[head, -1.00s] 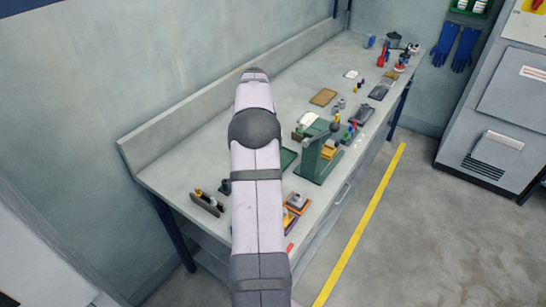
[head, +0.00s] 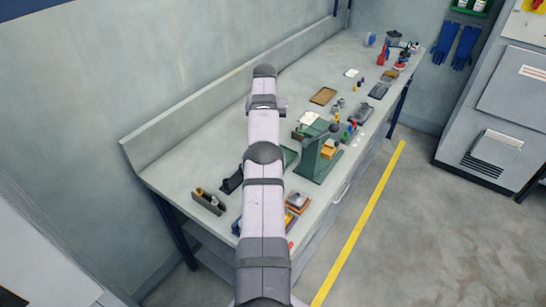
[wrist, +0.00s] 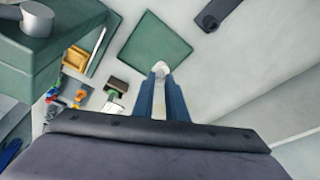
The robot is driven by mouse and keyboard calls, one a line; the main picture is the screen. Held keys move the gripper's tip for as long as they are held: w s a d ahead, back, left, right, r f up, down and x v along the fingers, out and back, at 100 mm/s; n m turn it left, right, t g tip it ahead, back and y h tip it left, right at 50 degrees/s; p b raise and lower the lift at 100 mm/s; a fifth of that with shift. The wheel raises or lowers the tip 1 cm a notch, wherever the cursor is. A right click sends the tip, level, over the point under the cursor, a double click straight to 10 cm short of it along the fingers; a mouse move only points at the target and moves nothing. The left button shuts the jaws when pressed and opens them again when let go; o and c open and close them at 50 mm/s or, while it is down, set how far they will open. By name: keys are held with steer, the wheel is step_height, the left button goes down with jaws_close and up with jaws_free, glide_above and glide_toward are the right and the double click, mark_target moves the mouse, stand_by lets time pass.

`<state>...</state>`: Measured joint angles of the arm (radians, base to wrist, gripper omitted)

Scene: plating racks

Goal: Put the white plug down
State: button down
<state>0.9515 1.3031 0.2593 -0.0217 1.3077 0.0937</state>
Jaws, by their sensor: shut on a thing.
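My gripper (wrist: 161,76) shows in the wrist view with its two blue fingers closed together. It is shut on the white plug (wrist: 160,68), whose rounded pale end shows between the fingertips. Most of the plug is hidden by the fingers. Behind the plug in the picture lies a flat dark green plate (wrist: 150,42) on the bench; I cannot tell how high the plug is above the bench. In the head view my own arm hides the gripper and the plug.
A green stand (head: 313,160) with a ball-topped lever rises from the grey bench (head: 200,163); it also shows at the left of the wrist view (wrist: 52,62). A dark holder (wrist: 217,12) lies beyond the plate. Small coloured parts (wrist: 78,90) lie near the stand.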

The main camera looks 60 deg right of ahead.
step_height(320, 180, down, 5)
steer(key=b, duration=0.3)
steer(key=shift+f, duration=0.15)
steer(key=shift+f+p, duration=1)
steer(key=shift+f, duration=1.35)
steer(key=shift+f, duration=0.15)
steer(key=c, duration=1.8)
jaws_free()
steer(key=shift+o, duration=0.2)
